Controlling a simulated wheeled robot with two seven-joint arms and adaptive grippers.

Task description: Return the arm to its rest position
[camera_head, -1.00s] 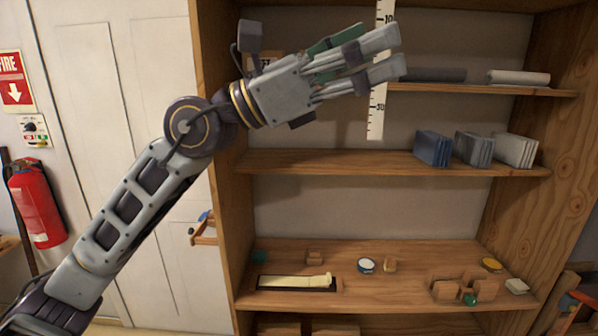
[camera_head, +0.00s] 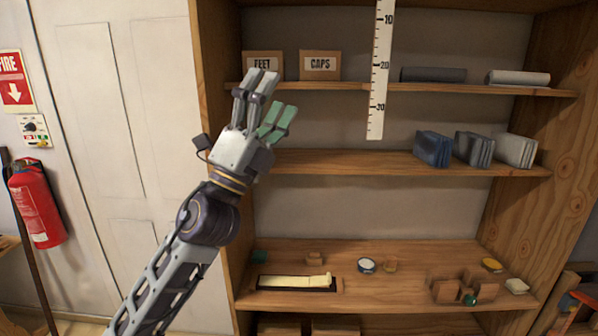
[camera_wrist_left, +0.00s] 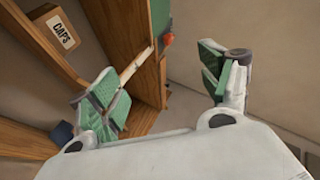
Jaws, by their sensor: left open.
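My left gripper (camera_head: 268,104) is raised in front of the left part of the shelf unit, in the head view. Its fingers point up, just under the box marked FEET. In the left wrist view its green-padded fingers (camera_wrist_left: 165,95) stand wide apart, with nothing between them. My left arm comes up from the bottom left, partly in front of the white door and the shelf's left upright. My right gripper is not in view.
A wooden shelf unit (camera_head: 300,159) holds boxes marked FEET (camera_head: 262,65) and CAPS (camera_head: 320,65), and folded cloths (camera_head: 432,149). A measuring strip (camera_head: 379,75) hangs in front of the shelves. A fire extinguisher (camera_head: 36,205) hangs at left.

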